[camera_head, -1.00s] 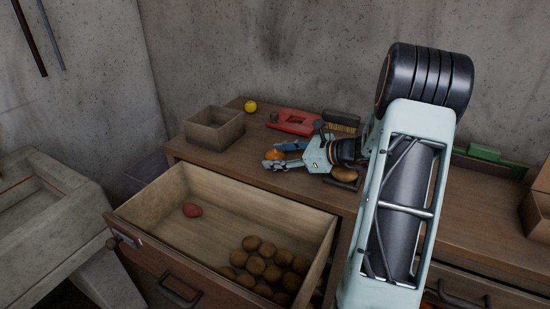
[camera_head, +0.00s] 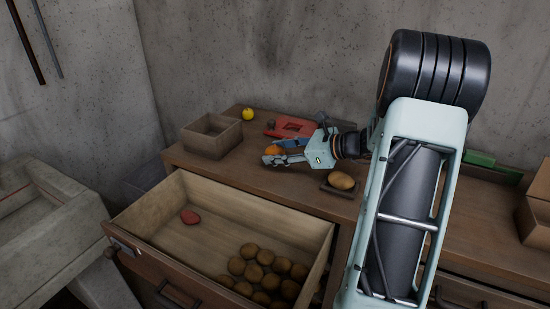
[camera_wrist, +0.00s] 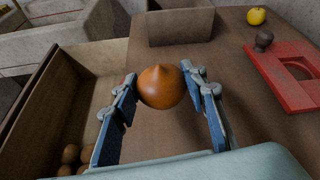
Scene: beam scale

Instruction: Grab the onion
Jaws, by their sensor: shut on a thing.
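The onion (camera_wrist: 161,86) is orange-brown with a pointed top. In the wrist view it sits between the two blue-padded fingers of my gripper (camera_wrist: 165,95), in front of the wooden counter. My gripper is shut on it. In the head view the onion (camera_head: 272,151) shows partly behind the fingers of my gripper (camera_head: 275,156), over the counter top. The head view does not clearly show whether the onion is clear of the counter.
An open drawer (camera_head: 240,208) holds several brown round items and a red one (camera_head: 189,217). An open box (camera_head: 212,136), a yellow fruit (camera_head: 248,114) and a red beam-scale-like piece (camera_head: 290,127) stand behind. A brown potato-like item (camera_head: 341,181) sits on a small dark plate at the right.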

